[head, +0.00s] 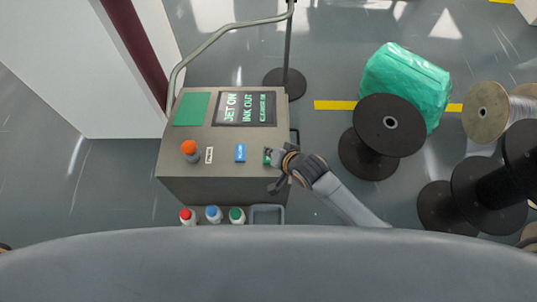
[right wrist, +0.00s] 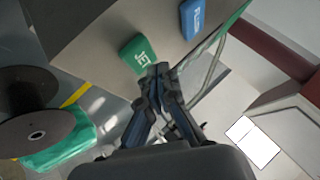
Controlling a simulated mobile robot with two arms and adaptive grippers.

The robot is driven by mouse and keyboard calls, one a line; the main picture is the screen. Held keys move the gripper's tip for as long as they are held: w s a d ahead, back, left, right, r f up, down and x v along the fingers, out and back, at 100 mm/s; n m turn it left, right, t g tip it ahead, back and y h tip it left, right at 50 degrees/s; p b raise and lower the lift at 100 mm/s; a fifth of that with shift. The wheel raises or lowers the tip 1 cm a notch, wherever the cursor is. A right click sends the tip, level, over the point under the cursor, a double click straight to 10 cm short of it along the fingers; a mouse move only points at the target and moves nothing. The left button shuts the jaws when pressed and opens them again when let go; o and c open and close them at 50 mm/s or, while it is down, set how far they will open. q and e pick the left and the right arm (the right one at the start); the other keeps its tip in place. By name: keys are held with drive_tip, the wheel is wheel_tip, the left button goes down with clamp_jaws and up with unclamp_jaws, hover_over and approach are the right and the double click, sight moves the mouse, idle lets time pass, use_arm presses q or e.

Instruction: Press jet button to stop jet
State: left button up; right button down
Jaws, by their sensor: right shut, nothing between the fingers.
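The green jet button (right wrist: 138,54) stands on the sloped top of a grey-brown control box and is lettered JET in the right wrist view. In the head view the button (head: 266,156) is partly covered by my right gripper (head: 274,171). In the right wrist view my right gripper (right wrist: 159,72) is shut and empty, its fingertips at the lower edge of the button. I cannot tell if they touch it. The screen (head: 246,109) on the box reads JET ON and INK OUT. My left gripper is out of view.
A blue FLUSH button (head: 240,152) and an orange knob (head: 189,148) are left of the jet button. Bottles with red, blue and green caps (head: 213,213) stand at the box's front. A bent pipe (head: 225,33) rises behind it. Black spools (head: 386,124) stand on the right.

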drive_tip(key=shift+f, duration=0.15)
idle(0.4)
drive_tip(key=shift+f, duration=0.25)
drive_tip(key=shift+f+b, duration=0.3)
drive_tip(key=shift+f, duration=0.2)
idle(0.6)
idle(0.4)
drive_tip(key=shift+r+p, duration=0.95)
drive_tip(key=shift+p, duration=0.15)
wheel_tip(320, 180, up, 5)
drive_tip(key=p, duration=0.5)
